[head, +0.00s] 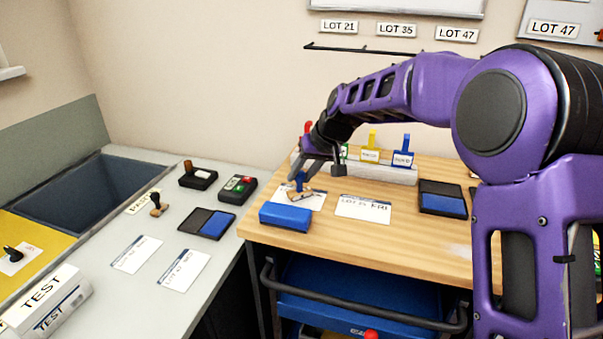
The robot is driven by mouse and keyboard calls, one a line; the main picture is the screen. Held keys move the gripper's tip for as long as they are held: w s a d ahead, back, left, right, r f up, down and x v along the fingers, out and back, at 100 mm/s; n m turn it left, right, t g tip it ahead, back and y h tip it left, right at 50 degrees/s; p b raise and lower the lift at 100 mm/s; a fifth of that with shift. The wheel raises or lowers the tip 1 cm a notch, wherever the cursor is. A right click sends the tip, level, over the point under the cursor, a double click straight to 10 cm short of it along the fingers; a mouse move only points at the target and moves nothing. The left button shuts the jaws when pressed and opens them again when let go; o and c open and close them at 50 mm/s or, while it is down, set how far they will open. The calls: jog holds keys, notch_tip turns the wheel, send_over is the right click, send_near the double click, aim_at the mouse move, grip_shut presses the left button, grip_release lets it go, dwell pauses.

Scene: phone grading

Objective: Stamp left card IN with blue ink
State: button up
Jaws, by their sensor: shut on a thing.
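My gripper (304,172) is shut on a stamp (300,183) with a blue handle and a small wooden block at its foot. The stamp is at the left card (312,204) on the wooden table; I cannot tell whether it touches the card. Any mark under it is hidden. The right card (363,207), with handwriting that seems to end in FRI, lies beside it. A blue box (285,217) sits in front of the left card and covers part of it. An open ink pad with a blue surface (443,203) lies at the right.
A white rack (385,173) with coloured upright handles stands behind the cards. The grey counter (190,255) at left holds two more cards (137,254), another open blue pad (208,222) and loose stamps (157,207). The wooden tabletop's front right (400,240) is clear.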

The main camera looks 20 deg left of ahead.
jog(key=shift+r+p, duration=2.35)
jog(key=shift+r, duration=1.05)
